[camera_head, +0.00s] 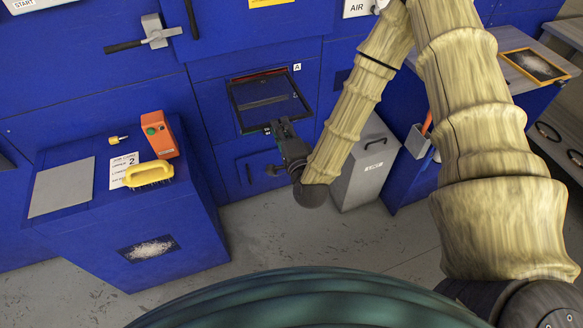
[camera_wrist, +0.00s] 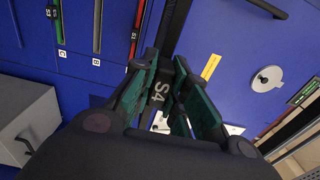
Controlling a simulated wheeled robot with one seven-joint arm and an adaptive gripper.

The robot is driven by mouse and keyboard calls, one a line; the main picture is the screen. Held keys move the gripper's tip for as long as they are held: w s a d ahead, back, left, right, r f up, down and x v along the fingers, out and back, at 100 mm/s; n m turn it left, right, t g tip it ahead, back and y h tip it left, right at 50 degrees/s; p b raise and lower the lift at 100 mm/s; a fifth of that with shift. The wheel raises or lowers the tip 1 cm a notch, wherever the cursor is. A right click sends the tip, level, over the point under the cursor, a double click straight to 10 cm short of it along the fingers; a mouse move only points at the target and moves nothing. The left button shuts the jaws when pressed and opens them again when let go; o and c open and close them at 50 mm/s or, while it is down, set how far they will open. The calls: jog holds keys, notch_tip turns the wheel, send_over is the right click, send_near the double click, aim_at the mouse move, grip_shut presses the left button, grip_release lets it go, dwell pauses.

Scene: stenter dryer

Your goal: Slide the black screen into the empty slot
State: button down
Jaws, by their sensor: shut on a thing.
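The black screen (camera_head: 268,100), a dark rectangular frame with a see-through panel, is in front of the blue machine. My gripper (camera_head: 283,128) is shut on its near edge. In the wrist view my gripper (camera_wrist: 170,90) has its green-padded fingers on both sides of the black handle marked S4 (camera_wrist: 160,92). The wrist view shows a slot with a green strip (camera_wrist: 57,22) by label C, a dark slot (camera_wrist: 97,25) by label B, and a red strip (camera_wrist: 137,30) beside them. I cannot tell whether the screen's far edge is inside a slot.
A blue cabinet at left bears a yellow brush (camera_head: 149,174), an orange button box (camera_head: 158,134) and a grey plate (camera_head: 62,187). A grey bin (camera_head: 365,165) stands right of my gripper. A yellow-edged frame (camera_head: 534,65) lies at far right. The floor before the machine is clear.

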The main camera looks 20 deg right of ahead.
jog(key=w+d+f+b, duration=0.2)
jog(key=f+b, duration=0.9)
jog(key=b, duration=0.4)
jog(key=w+d+f+b, duration=0.2)
jog(key=f+b, duration=0.8)
jog(key=b, duration=0.5)
jog(key=shift+w+f, duration=0.35)
jog(key=shift+w, duration=0.2)
jog(key=shift+d, duration=0.1)
jog(key=shift+s, duration=0.15)
